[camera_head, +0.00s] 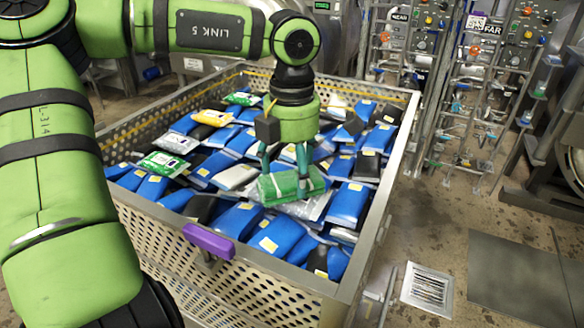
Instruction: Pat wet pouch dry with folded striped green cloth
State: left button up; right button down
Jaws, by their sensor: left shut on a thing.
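My left gripper (288,158) points down over the middle of a metal basket full of pouches. It is shut on the folded striped green cloth (285,184), which it holds low over the pile. A clear, silvery pouch (313,207) lies right under and beside the cloth; the cloth looks close to it, but I cannot tell if they touch. Blue pouches (348,203) lie around it, several with yellow labels. The cloth and gripper hide part of the pouches below. My right gripper is not in view.
The perforated metal basket (345,290) has raised walls and a purple handle (208,242) on its front. Panels with knobs and valves (478,60) stand at the right. A floor drain grate (427,290) and bare floor lie to the right of the basket.

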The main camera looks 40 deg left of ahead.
pick_arm(q)
jog(key=shift+s+f, duration=0.1)
jog(key=shift+r+p, duration=0.75)
jog(key=shift+r, duration=0.45)
jog(key=shift+r+p, duration=0.35)
jog(key=shift+r, duration=2.05)
